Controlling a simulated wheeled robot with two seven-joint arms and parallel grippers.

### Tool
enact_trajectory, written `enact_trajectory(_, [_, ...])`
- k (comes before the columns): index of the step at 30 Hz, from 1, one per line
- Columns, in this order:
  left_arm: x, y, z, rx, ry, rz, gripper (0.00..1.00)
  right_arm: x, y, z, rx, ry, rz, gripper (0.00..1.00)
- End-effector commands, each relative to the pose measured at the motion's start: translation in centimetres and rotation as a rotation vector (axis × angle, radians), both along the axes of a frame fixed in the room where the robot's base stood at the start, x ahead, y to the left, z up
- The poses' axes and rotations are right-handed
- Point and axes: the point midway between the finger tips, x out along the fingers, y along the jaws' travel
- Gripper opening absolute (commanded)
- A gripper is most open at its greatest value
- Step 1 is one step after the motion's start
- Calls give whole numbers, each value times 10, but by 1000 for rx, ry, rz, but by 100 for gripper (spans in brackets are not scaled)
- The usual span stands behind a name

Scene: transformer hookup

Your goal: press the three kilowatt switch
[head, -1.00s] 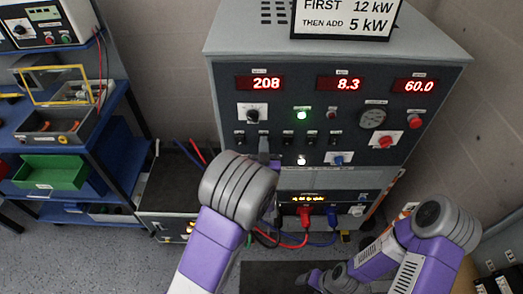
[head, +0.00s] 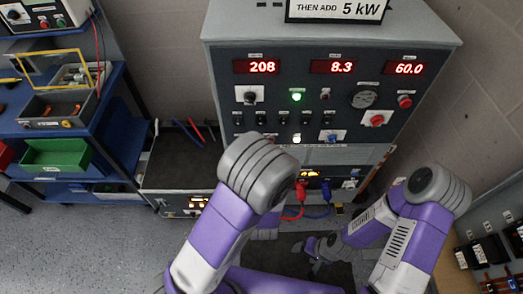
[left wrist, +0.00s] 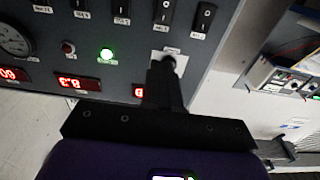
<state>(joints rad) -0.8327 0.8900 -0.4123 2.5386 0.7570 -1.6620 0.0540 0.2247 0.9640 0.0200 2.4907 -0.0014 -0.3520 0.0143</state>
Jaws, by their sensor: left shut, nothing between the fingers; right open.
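A row of black rocker switches (head: 286,118) sits on the dark panel of a grey cabinet. Their labels are too small to read, so I cannot tell which is the three kilowatt one. The switches (left wrist: 122,8) also show along the top of the left wrist view. There my left gripper (left wrist: 164,75) is shut and empty, its tip overlapping the black rotary knob (left wrist: 169,62); I cannot tell whether they touch. In the head view my left arm hides this gripper. My right gripper (head: 318,262) is open and empty, low in front of the cabinet.
Red displays (head: 262,67), a lit green lamp (head: 297,97), a gauge (head: 365,96) and red buttons (head: 405,101) share the panel. A blue shelf (head: 108,110) with bins stands left.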

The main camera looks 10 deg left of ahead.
Motion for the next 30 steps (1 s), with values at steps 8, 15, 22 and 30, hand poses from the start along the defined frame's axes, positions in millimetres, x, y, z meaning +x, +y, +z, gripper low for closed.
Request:
enact_trajectory(8, [-5, 0, 1, 0, 0, 0, 0, 0, 0, 10, 0, 0, 0, 69])
enact_trajectory(15, [-5, 0, 0, 0, 0, -1, 0, 0, 0, 10, 0, 1, 0, 69])
enact_trajectory(22, [-5, 0, 0, 0, 0, -1, 0, 0, 0, 10, 0, 1, 0, 69])
enact_trajectory(30, [-1, 15, -54, -62, 206, 7, 0, 0, 0, 10, 0, 1, 0, 69])
